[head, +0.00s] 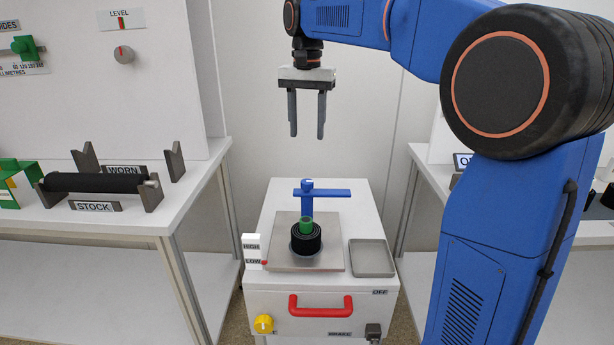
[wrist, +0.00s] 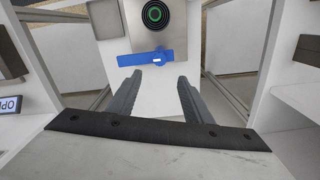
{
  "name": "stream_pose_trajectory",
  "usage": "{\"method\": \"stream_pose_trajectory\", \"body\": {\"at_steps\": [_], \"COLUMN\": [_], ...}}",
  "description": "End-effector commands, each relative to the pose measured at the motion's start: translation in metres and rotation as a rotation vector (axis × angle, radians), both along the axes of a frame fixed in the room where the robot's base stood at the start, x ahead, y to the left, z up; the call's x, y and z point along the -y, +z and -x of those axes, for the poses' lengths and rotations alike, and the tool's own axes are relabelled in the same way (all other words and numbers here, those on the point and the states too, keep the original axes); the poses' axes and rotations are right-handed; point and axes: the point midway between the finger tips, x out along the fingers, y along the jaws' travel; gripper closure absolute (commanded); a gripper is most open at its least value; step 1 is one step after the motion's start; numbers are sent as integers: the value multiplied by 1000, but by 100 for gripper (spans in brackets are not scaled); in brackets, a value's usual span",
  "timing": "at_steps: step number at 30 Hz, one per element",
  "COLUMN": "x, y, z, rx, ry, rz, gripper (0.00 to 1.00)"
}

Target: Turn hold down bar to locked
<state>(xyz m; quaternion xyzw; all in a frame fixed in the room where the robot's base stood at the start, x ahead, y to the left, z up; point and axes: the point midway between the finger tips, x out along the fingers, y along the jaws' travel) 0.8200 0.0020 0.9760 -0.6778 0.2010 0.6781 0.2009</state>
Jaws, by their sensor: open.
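The hold down bar (head: 333,193) is a flat blue bar on a blue post (head: 307,205) at the back of a metal plate on a white cabinet. In the head view it lies crosswise, mostly to the right of the post. In the wrist view the bar (wrist: 140,58) lies beyond the fingertips, with a small white mark on it. A black roll with a green core (head: 306,238) stands on the plate in front of the post. My gripper (head: 307,136) is open and empty, well above the bar; its fingers (wrist: 161,82) also show in the wrist view.
The white cabinet (head: 358,225) has a grey tray (head: 371,258), a red handle (head: 320,307) and a yellow knob (head: 263,323). A left bench (head: 110,215) bears a black roll on stands (head: 95,182). Another bench stands at the right. Air above the cabinet is clear.

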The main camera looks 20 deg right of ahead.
Motion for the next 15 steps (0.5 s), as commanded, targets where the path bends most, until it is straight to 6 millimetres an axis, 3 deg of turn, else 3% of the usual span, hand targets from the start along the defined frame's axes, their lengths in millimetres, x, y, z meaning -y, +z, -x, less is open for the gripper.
{"method": "stream_pose_trajectory", "body": {"at_steps": [15], "x": [0], "y": [-93], "z": [1], "rx": [-3], "ry": [0], "rz": [1], "gripper": [54]}}
